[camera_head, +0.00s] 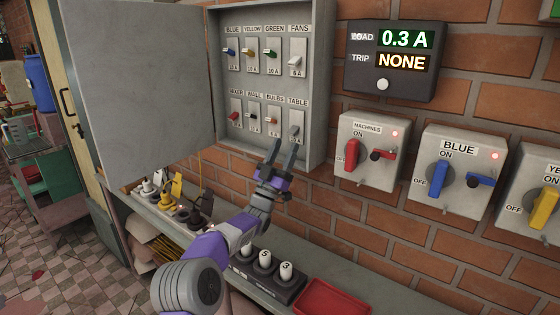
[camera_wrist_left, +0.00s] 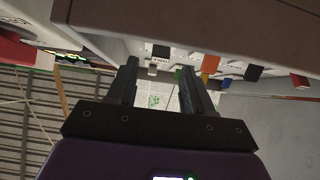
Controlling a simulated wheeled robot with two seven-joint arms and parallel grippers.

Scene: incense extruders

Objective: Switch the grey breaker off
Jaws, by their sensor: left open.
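The grey breaker (camera_head: 294,131) is at the bottom right of the open grey breaker box, under the label TABLE. Its small lever shows, but I cannot tell its position for sure. My left gripper (camera_head: 283,150) is open and empty, its two fingers pointing up just below and left of that breaker. In the left wrist view the open fingers (camera_wrist_left: 160,68) reach toward a row of coloured levers. I cannot tell which of those is the grey one. My right gripper is not in view.
The box door (camera_head: 140,85) stands open at the left. Several other breakers fill two rows in the box. A display (camera_head: 392,60) reads 0.3 A and NONE. A red-handled MACHINES switch (camera_head: 370,175) is to the right. A shelf (camera_head: 340,285) below holds plugs and a red tray.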

